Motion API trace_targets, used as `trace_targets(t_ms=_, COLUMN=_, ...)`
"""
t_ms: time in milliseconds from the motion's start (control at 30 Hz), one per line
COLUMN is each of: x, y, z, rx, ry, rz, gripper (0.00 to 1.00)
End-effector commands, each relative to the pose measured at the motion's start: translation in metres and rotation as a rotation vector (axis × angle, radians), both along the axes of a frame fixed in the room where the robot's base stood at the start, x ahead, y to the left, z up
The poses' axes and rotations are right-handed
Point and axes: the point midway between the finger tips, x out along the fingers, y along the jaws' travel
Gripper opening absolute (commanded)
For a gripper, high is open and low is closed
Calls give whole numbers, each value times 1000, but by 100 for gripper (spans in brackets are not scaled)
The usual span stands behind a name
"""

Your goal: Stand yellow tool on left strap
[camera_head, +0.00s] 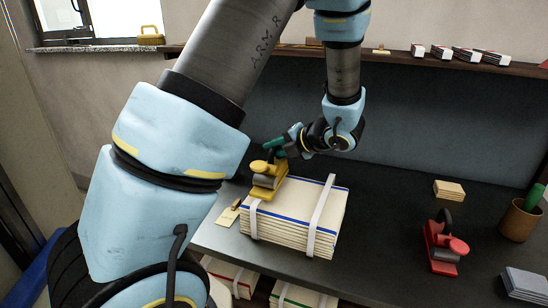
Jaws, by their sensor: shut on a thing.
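The yellow tool (266,180), with a grey middle part, stands at the back left of the strapped stack (290,210), over the line of the left strap. The left strap (253,217) is white and shows down the stack's front side; its upper part is hidden by the tool. My gripper (277,150), with green fingers, reaches in from the right and is shut on the tool's upper part. The tool looks upright and close to the stack's top; I cannot tell whether it bears fully on the strap.
A second white strap (321,215) crosses the stack on the right. A red tool (443,248) stands on the dark table (385,220). A brown pot (520,220), a small wooden block stack (449,190) and a grey stack (525,284) lie at the right. Mid-table is clear.

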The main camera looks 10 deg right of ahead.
Motion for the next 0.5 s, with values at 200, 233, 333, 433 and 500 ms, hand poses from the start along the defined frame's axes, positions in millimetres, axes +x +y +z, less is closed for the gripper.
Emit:
trace_targets(t_ms=200, x=1, y=0, z=-22, rx=2, ry=-2, rz=1, gripper=0)
trace_targets(t_ms=233, x=1, y=0, z=-23, rx=2, ry=-2, rz=1, gripper=0)
trace_targets(t_ms=333, x=1, y=0, z=-24, rx=1, ry=-3, rz=0, gripper=0)
trace_targets(t_ms=433, x=1, y=0, z=-24, rx=1, ry=-3, rz=0, gripper=0)
trace_targets(t_ms=500, x=1, y=0, z=-24, rx=1, ry=-3, rz=0, gripper=0)
